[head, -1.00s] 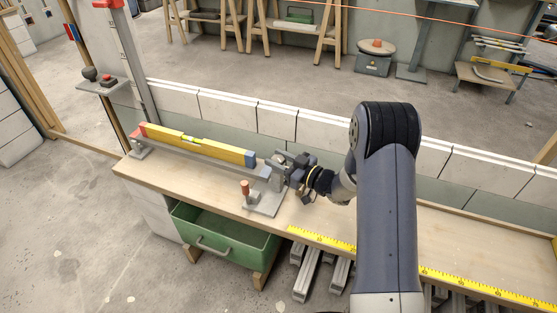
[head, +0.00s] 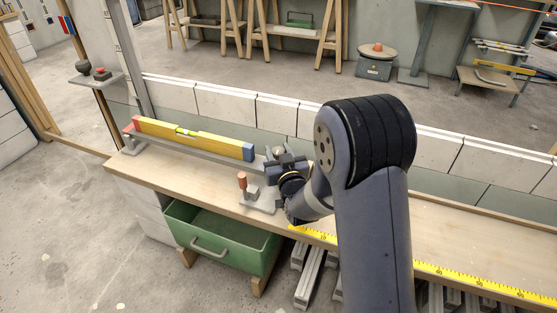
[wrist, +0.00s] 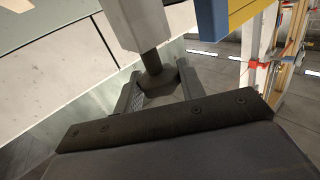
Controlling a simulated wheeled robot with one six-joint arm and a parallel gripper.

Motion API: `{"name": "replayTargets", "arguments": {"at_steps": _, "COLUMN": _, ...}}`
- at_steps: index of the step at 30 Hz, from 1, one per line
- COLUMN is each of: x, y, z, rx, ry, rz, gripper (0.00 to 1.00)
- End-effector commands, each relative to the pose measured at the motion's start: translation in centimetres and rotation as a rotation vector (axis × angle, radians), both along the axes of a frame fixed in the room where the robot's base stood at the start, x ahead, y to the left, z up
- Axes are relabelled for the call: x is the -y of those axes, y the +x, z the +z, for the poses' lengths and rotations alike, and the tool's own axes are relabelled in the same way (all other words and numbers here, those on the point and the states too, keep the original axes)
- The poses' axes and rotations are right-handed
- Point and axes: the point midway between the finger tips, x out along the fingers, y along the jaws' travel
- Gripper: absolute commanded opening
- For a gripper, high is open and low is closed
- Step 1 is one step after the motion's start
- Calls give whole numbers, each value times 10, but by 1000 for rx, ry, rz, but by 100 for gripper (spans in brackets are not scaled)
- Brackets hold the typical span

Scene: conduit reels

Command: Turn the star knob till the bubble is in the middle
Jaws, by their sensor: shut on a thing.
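A yellow spirit level (head: 210,143) with a red left end and a blue right end lies along a grey rail on the bench. Its green vial (head: 185,131) is near the middle, too small to tell where the bubble stands. My gripper (head: 279,165) is at the right end of the rail, beyond the blue end. In the wrist view my gripper (wrist: 160,93) has its jaws on both sides of the dark star knob (wrist: 156,84), shut on it. The knob sits on a short shaft from a grey block (wrist: 137,25). In the head view my gripper hides the knob.
A copper-coloured peg (head: 242,181) stands on a grey plate just left of my gripper. A green drawer (head: 222,243) is open under the bench (head: 455,240). A yellow tape (head: 470,278) runs along the bench's front edge. A block wall (head: 225,105) stands behind.

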Motion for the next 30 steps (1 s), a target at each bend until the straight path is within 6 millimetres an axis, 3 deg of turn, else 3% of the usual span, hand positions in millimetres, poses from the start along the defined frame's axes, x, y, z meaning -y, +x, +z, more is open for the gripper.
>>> {"name": "replayTargets", "arguments": {"at_steps": 15, "x": -2, "y": 0, "z": -1, "rx": -1, "ry": -1, "rz": -280, "gripper": 15}}
{"name": "replayTargets", "arguments": {"at_steps": 30, "x": -1, "y": 0, "z": 0, "rx": 1, "ry": 0, "rz": -341, "gripper": 15}}
